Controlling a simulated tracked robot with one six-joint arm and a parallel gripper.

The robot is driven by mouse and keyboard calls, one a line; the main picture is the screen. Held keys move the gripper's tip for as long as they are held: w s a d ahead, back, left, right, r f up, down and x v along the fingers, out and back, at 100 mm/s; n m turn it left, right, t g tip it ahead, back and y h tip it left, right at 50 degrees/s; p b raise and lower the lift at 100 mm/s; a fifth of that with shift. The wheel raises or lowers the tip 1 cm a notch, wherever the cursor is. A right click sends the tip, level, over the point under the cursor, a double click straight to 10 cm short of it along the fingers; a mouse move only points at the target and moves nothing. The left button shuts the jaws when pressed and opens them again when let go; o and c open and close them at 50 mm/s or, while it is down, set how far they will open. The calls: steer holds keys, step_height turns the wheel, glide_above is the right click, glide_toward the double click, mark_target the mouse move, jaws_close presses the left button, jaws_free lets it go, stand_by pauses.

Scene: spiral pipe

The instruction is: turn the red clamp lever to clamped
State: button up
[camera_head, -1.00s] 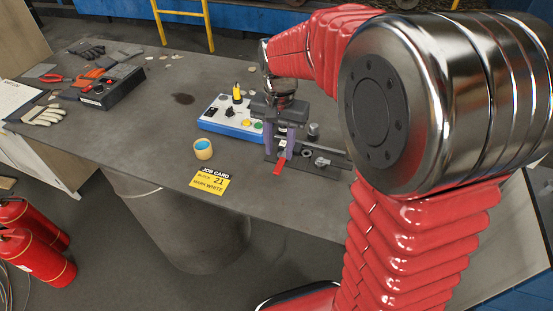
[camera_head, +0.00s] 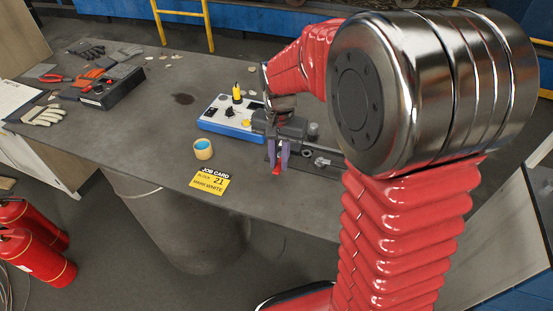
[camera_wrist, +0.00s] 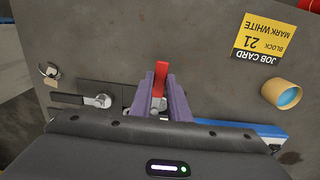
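The red clamp lever (camera_head: 277,169) shows at the front of the dark clamp fixture. It sticks out toward the near side of the bench. In the wrist view the red lever (camera_wrist: 160,78) lies between the two purple fingers of my gripper (camera_wrist: 160,88). The fingers stand apart, one on each side of it, with little room; firm contact cannot be made out. In the head view my gripper (camera_head: 278,152) points down over the lever's inner part, and the lever's outer end shows past the fingertips. The lever's pivot is largely hidden by my gripper.
The fixture's rail and round metal parts (camera_head: 318,160) lie right of my gripper. A blue-sided control box (camera_head: 228,119) stands close behind left. A tape roll (camera_head: 203,150) and yellow job card (camera_head: 210,180) lie to the left. The bench between card and front edge is clear.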

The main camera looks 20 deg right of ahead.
jaws_close()
